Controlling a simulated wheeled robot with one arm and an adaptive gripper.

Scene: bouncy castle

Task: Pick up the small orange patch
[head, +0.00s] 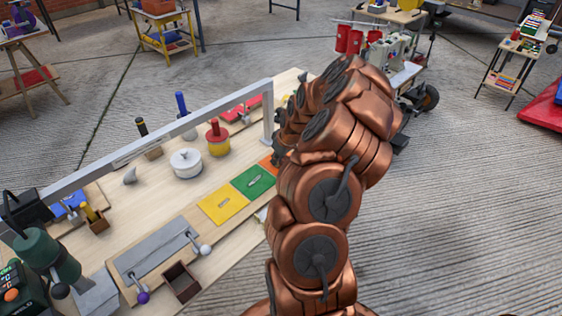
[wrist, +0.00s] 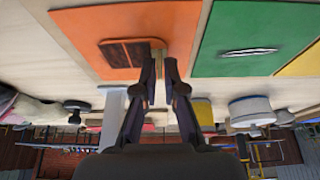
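The table bears an orange sheet (wrist: 85,25), largely hidden by my arm in the head view (head: 267,163). In the wrist view, a small dark brown and orange rectangle (wrist: 125,54) shows against its lower edge; I take this for the small orange patch. My gripper (wrist: 162,62) has its fingertips right at the rectangle's right end. The fingers are close together with a narrow tan strip showing between them. I cannot tell whether they touch or hold the patch. In the head view the fingers are hidden behind my copper-coloured arm.
A green sheet (head: 254,181) and a yellow sheet (head: 222,204) lie beside the orange one. A white lidded pot (head: 186,163) and a red-and-yellow canister (head: 217,138) stand behind them. A grey bar (head: 140,146) spans above the table. Open floor lies to the right.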

